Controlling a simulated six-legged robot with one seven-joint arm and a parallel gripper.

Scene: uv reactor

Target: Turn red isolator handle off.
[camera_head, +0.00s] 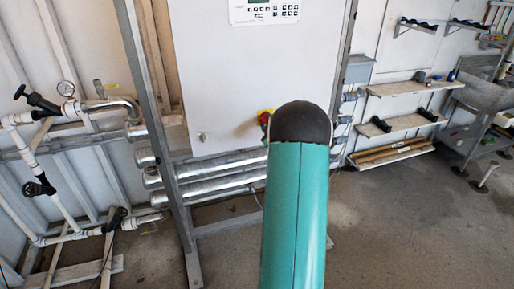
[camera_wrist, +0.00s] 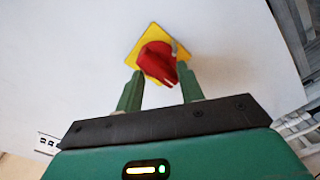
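The red isolator handle (camera_wrist: 158,62) sits on a yellow plate (camera_wrist: 150,36) on the white cabinet front, in the upper middle of the wrist view. My gripper (camera_wrist: 158,76) is open, with one green finger on each side of the handle's lower part. I cannot tell whether the fingers touch it. In the head view a small part of the red handle (camera_head: 264,117) and yellow plate (camera_head: 264,111) shows at the left of my dark, rounded arm joint. My arm hides the rest, and my gripper is hidden there.
The white cabinet (camera_head: 220,75) hangs on a grey metal frame (camera_head: 158,130), with a control panel (camera_head: 264,11) at its top. Silver tubes (camera_head: 215,175) run below it. White pipes with valves (camera_head: 65,110) stand left; shelves (camera_head: 415,87) are right. The floor (camera_head: 400,220) at right front is clear.

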